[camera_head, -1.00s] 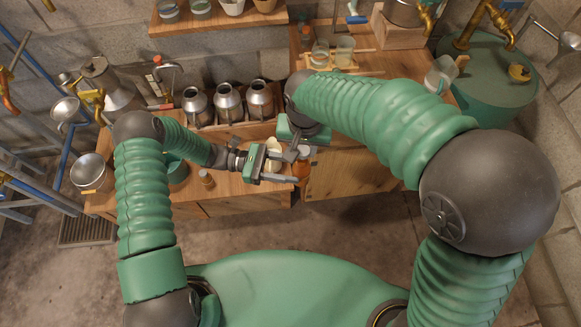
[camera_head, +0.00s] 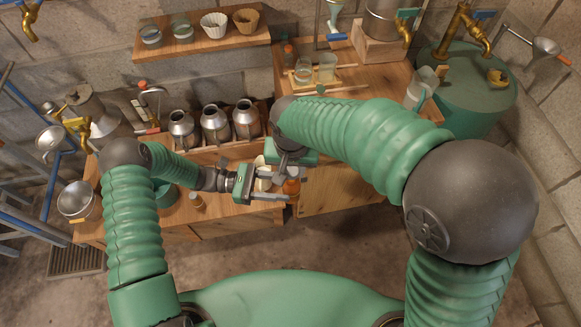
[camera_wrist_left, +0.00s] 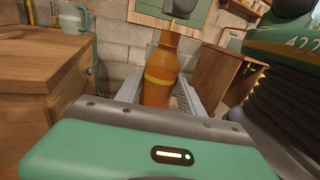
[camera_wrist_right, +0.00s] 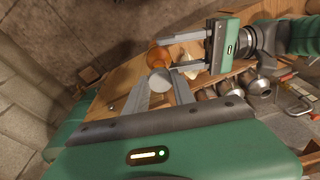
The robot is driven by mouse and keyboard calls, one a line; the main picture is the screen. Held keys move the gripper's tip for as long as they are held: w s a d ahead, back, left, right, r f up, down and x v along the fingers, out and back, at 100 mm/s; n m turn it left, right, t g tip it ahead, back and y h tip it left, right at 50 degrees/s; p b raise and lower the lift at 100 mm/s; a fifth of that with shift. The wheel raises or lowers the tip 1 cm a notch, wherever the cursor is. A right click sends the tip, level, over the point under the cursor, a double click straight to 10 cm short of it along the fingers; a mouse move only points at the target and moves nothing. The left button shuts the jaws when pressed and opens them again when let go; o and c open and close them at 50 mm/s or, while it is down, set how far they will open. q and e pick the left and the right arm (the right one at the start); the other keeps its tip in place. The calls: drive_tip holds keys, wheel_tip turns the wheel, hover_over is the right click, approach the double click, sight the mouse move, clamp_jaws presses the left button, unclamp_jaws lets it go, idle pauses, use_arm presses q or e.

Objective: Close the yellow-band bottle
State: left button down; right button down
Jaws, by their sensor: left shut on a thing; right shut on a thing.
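The amber bottle with a yellow band (camera_wrist_left: 160,80) is upright between the fingers of my left gripper (camera_wrist_left: 172,98), which is shut on it. In the head view the bottle (camera_head: 291,187) is in front of the bench edge, and my left gripper (camera_head: 270,190) reaches it from the left. My right gripper (camera_wrist_right: 160,88) is shut on a small pale round piece (camera_wrist_right: 159,82), which looks like a cap. It is above the bottle; a grey tip with a thin yellow part shows over the neck in the left wrist view. I cannot tell whether piece and neck touch.
Several metal flasks (camera_head: 215,124) stand in a row behind my grippers. Glass jars (camera_head: 326,67) stand on a tray at the back, and a green drum (camera_head: 465,105) is at the right. The floor in front is clear.

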drive_tip(key=shift+f, duration=0.8)
drive_tip(key=shift+f, duration=0.6)
drive_tip(key=c, duration=1.1)
unclamp_jaws()
drive_tip(key=shift+o, duration=0.2)
drive_tip(key=shift+r, duration=2.35)
drive_tip(key=shift+c, duration=0.3)
